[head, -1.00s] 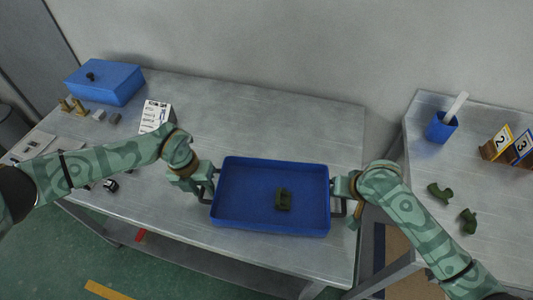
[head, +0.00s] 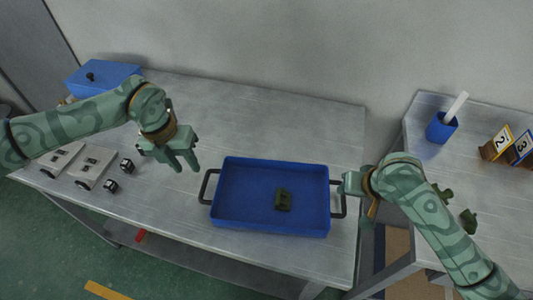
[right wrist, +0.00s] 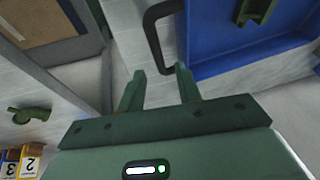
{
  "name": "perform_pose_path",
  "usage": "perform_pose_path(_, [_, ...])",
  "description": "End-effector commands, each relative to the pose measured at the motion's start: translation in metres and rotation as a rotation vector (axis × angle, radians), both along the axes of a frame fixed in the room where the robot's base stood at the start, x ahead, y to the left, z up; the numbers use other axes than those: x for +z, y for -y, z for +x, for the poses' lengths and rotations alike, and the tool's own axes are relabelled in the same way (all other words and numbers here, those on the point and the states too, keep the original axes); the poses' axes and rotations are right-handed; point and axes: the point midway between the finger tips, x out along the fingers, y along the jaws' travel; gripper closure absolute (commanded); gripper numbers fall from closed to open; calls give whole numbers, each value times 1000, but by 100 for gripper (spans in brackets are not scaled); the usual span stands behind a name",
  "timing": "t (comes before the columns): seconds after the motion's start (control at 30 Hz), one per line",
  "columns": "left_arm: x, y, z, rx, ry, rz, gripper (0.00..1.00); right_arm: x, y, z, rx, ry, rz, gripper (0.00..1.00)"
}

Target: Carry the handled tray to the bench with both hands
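The blue handled tray (head: 250,222) lies flat on the grey metal bench (head: 255,110), with a dark handle at each end. A dark green part (head: 283,200) lies inside it and also shows in the right wrist view (right wrist: 256,10). My left gripper (head: 185,166) is open and empty, raised to the left of the tray and clear of the left handle (head: 204,186). My right gripper (head: 343,184) is close to the right handle. In the right wrist view its fingers (right wrist: 160,82) are apart and empty, with the right handle (right wrist: 152,35) just beyond the tips.
A blue lidded box (head: 100,76) stands at the bench's far left. Pale blocks (head: 92,168) and small black parts (head: 126,165) lie at left. A second table at right holds a blue cup (head: 441,128), numbered signs (head: 497,143) and green parts (head: 468,222). The bench behind the tray is clear.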

Motion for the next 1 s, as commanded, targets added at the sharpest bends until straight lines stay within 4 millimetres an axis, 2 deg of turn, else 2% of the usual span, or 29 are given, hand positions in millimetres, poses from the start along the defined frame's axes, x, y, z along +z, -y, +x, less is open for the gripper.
perform_pose_path(0.1, [0,0,0,0,0,0,66,25,4,-10,2,2,0,66])
perform_pose_path(0.3, [0,0,0,0,0,0,66,50,8,-21,-1,1,-1,66])
perform_pose_path(1.0, [-1,0,0,0,-1,0,66,55,9,-24,-1,-1,0,66])
